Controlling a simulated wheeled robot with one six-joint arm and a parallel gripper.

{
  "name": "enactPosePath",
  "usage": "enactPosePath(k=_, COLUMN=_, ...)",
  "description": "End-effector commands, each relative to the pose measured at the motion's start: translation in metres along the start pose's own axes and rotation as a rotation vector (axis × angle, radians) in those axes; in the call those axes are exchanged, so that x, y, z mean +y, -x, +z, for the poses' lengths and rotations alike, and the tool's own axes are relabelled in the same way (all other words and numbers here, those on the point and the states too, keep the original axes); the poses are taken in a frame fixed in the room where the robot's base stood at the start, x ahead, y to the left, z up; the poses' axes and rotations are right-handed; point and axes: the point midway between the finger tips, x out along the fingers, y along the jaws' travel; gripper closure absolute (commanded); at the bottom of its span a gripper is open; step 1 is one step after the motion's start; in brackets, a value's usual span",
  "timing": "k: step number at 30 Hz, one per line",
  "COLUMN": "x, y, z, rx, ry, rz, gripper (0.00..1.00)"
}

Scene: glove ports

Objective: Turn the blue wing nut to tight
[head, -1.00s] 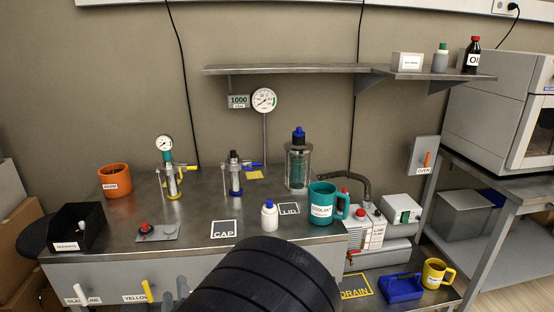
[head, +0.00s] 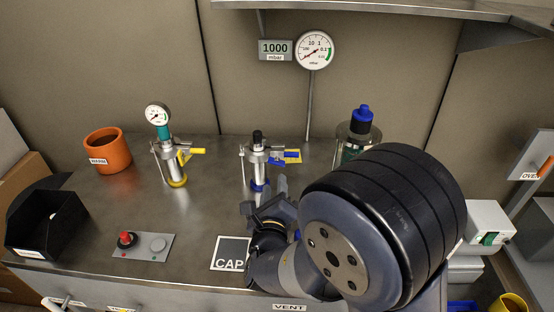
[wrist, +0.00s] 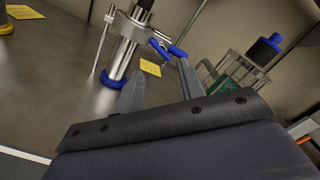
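The blue-marked metal fitting (head: 258,165) stands upright on the bench with a black top and a blue ring at its foot. A small blue part at its right side, which looks like the blue wing nut (head: 276,161), sits by a blue lever (head: 291,153). In the wrist view the wing nut (wrist: 160,49) and blue lever (wrist: 178,53) show just beyond my fingertips. My gripper (head: 268,198) is in front of the fitting, apart from it. In the wrist view my gripper (wrist: 160,78) has its fingers spread with nothing between them. Whether the nut is loose or tight cannot be told.
A yellow-marked fitting (head: 172,165) with a gauge stands left. A blue-capped glass vessel (head: 361,125) stands right, partly behind my arm. Bench space between the fittings is clear.

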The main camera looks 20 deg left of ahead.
Motion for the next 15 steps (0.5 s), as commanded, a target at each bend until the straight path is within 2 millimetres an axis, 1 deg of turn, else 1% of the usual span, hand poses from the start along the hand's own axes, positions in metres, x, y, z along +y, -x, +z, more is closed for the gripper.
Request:
enactPosePath(k=1, x=-0.001, y=-0.011, z=-0.001, rx=0.003, ry=0.0, rz=-0.003, gripper=0.62)
enactPosePath(k=3, x=-0.001, y=-0.025, z=-0.001, rx=0.003, ry=0.0, rz=-0.003, gripper=0.62)
enactPosePath(k=9, x=-0.001, y=-0.061, z=-0.001, rx=0.002, ry=0.001, rz=-0.002, gripper=0.62)
enactPosePath(k=12, x=-0.001, y=-0.074, z=-0.001, rx=0.001, ry=0.001, rz=-0.002, gripper=0.62)
enactPosePath(k=15, x=-0.001, y=-0.083, z=-0.001, rx=0.001, ry=0.001, rz=0.0, gripper=0.62)
